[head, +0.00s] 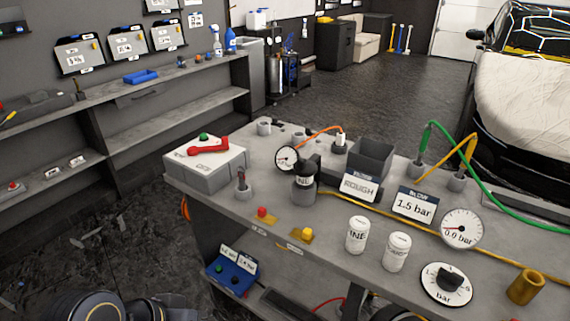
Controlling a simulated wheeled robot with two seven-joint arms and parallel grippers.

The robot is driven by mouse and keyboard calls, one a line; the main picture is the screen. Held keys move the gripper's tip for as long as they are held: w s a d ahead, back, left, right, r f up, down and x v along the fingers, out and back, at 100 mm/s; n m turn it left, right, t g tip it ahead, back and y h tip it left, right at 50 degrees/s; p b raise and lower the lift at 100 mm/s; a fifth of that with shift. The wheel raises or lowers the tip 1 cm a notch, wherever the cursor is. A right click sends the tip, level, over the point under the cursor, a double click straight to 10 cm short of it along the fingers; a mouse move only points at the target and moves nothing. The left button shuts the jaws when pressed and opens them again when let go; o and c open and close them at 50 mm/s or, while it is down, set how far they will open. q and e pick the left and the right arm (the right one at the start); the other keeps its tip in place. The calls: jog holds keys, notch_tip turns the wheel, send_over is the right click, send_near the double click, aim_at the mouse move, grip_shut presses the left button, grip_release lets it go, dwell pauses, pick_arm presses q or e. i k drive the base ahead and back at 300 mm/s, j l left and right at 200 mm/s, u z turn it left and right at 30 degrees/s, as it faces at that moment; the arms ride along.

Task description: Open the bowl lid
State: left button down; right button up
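No bowl is clearly recognisable. A small grey pot with a dark, labelled upper part (304,186) stands mid-bench beside a round gauge (287,158); I cannot tell whether this is the bowl and its lid. A light grey box (212,174) at the bench's left end has a red handle (208,147) and a green knob (204,136) on top; the red handle lies across its top. Black rounded parts of my arm show at the bottom left edge. Neither gripper is visible.
The grey workbench (290,228) carries two white canisters (357,234), a dark open bin (371,157), a "1.5 bar" sign (415,205), a 0.0 bar gauge (461,229), a dial (447,284) and a brass cup (526,287). Hoses cross the right side. A covered car (525,100) stands behind.

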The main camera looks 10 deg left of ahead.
aim_at(303, 166)
jog(key=i+j+u, duration=0.1)
jog(key=j, duration=0.3)
jog(key=i+j+u, duration=0.1)
jog(key=j, duration=0.3)
jog(key=i+j+u, duration=0.1)
jog(key=j, duration=0.3)
jog(key=i+j, duration=0.25)
jog(key=j, duration=0.15)
jog(key=u, duration=0.05)
